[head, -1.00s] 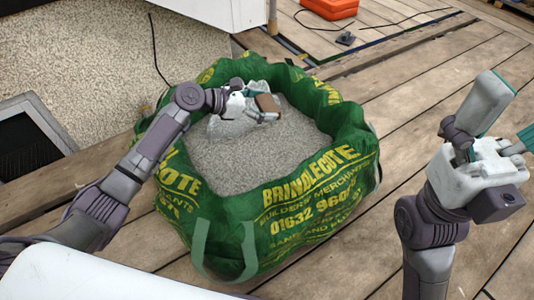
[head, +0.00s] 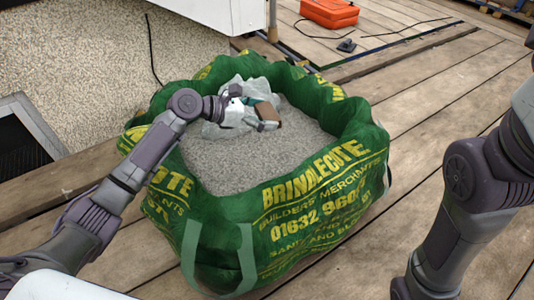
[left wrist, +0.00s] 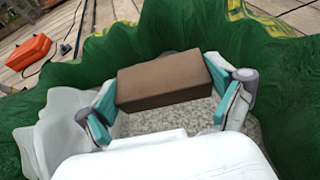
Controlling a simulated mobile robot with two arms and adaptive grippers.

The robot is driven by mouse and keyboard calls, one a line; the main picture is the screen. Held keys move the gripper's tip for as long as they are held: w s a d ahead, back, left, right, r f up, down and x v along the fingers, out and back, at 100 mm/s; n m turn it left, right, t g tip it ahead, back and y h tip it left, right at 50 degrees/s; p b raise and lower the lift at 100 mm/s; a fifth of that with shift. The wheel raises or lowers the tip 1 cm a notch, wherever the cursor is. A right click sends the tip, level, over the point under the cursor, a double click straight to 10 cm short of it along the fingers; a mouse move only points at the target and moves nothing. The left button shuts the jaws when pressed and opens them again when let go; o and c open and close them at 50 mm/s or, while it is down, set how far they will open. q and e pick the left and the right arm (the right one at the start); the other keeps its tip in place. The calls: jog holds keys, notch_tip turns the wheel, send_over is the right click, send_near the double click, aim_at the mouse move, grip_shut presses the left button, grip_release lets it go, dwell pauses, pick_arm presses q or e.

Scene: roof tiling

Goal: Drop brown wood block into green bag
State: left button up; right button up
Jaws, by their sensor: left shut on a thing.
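The brown wood block (head: 268,114) is held between the fingers of my left gripper (head: 254,114). The left wrist view shows the block (left wrist: 164,83) lying crosswise between the teal pads of the left gripper (left wrist: 165,100). The large green bag (head: 310,205) stands open on the deck, with grey gravel (head: 225,162) inside. My left gripper and the block are over the gravel within the bag's rim, near its far side. The gap between block and gravel is hard to judge. My right arm shows at the right, but its gripper is out of the picture.
A crumpled whitish plastic sheet (head: 215,129) lies in the bag beside the left gripper. An orange case (head: 330,12) and cables lie on the far deck. A pebbled wall (head: 80,60) is at the left. Wooden deck (head: 440,90) to the right is clear.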

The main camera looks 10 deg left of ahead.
pick_arm(q)
jog(key=o, duration=0.8)
jog(key=v, duration=1.2)
jog(key=shift+s, duration=0.1)
